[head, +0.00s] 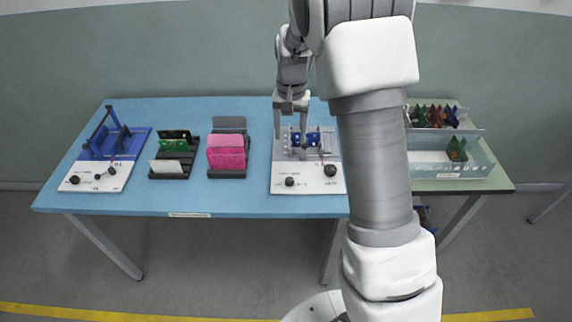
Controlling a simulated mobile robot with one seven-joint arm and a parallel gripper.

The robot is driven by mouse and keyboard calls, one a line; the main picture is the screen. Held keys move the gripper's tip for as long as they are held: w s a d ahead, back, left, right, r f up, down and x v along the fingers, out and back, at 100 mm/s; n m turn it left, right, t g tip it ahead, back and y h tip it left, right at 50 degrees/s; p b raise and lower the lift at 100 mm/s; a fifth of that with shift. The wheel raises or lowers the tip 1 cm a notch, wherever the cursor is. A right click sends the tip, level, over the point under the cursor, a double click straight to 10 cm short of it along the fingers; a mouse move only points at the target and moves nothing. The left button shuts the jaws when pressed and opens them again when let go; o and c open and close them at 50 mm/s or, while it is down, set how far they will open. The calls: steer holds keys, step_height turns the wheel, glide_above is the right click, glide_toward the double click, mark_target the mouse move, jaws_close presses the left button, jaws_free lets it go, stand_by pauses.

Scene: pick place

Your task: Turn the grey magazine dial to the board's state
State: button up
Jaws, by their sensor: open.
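The grey magazine (295,152) stands on a white base plate (308,188) right of the table's middle, with blue parts in it. A black knob (290,182) and a larger black knob (330,170) sit on the front of this plate. Their settings and the plate's printing are too small to read. My gripper (290,135) points down at the magazine with its two fingers apart, open and empty, behind the knobs. I cannot tell whether the fingers touch anything. Which board the task means is not clear; green boards (174,139) stand in a dark rack to the left.
A blue magazine (108,143) on a white plate with black knobs is at the far left. A rack with pink cards (226,151) stands left of centre. Clear bins (452,170) with boards are on the green table at right. My arm hides the table between.

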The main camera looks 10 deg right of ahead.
mark_target(289, 179)
steer(key=f, duration=1.8)
steer(key=shift+w+f+b, duration=0.2)
steer(key=shift+f+b, duration=0.1)
steer(key=shift+b, duration=0.05)
jaws_close()
